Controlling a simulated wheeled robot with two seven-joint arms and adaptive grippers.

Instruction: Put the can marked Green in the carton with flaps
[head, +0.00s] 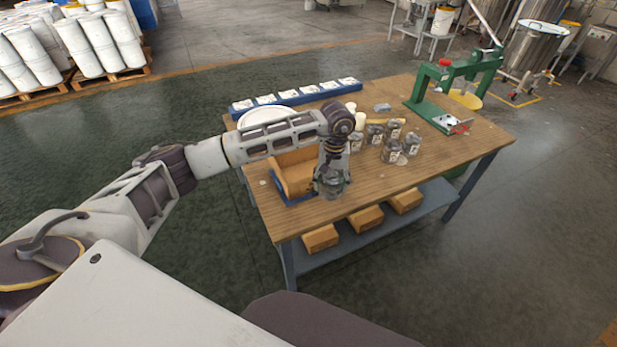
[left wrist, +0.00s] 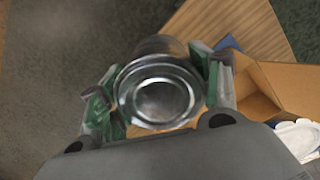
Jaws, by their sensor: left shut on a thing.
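My left gripper (head: 332,182) is shut on a metal can, whose round silvery end (left wrist: 162,95) faces the camera in the left wrist view between the two green-padded fingers. No marking on the held can can be read. The open brown carton (head: 284,178) stands at the near left of the wooden table, on something blue. It also shows in the left wrist view (left wrist: 288,84), right of the can. In the head view the gripper and can are at the carton's right side and partly cover it. My right gripper is not in view.
Several labelled cans (head: 390,153) stand on the table (head: 450,143) right of my gripper. A blue rack (head: 296,97) with white cards lies along the back, beside a white round thing (head: 262,116). A green press (head: 444,88) stands at the right. Brown boxes (head: 365,218) sit on the lower shelf.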

